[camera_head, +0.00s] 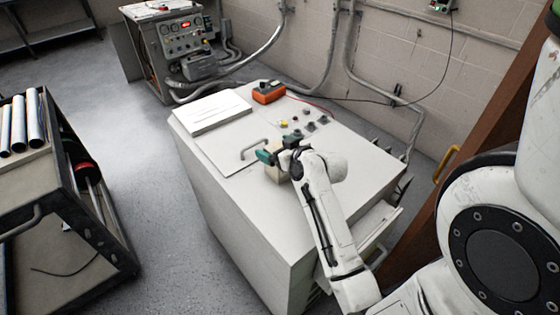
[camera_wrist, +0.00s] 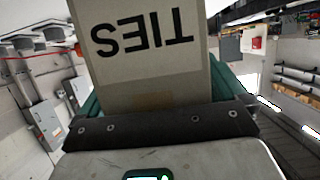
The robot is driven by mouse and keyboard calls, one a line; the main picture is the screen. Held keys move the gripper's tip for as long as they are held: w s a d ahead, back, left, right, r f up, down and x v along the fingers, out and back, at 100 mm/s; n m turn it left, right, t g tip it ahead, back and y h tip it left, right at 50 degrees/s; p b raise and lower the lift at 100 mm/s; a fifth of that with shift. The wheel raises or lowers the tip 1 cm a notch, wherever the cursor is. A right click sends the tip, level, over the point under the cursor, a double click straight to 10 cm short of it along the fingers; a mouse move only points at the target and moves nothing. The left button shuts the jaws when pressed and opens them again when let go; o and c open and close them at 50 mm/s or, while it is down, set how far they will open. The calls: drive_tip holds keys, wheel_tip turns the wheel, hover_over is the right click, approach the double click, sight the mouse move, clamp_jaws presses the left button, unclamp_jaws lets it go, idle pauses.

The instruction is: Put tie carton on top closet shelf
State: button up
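The tie carton is a tan box; in the wrist view (camera_wrist: 140,55) its face fills the top middle and carries the word TIES, upside down. In the head view a small part of the carton (camera_head: 274,174) shows below my gripper (camera_head: 278,156), above the white cabinet top. My gripper's green fingers lie along both sides of the carton, shut on it. Whether the carton touches the cabinet top is hard to tell. A brown upright panel (camera_head: 476,135) with a yellow handle (camera_head: 446,164) stands at the right; no closet shelf can be made out there.
The white cabinet (camera_head: 230,210) carries a stack of paper (camera_head: 212,110), an orange meter (camera_head: 268,92) and several small parts. A dark cart (camera_head: 95,225) with tubes stands at the left. A control unit (camera_head: 180,40) is at the back. Grey floor between cart and cabinet is clear.

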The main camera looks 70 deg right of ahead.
drive_tip(key=c, duration=0.9)
drive_tip(key=shift+c, duration=0.7)
drive_tip(key=shift+r, duration=0.15)
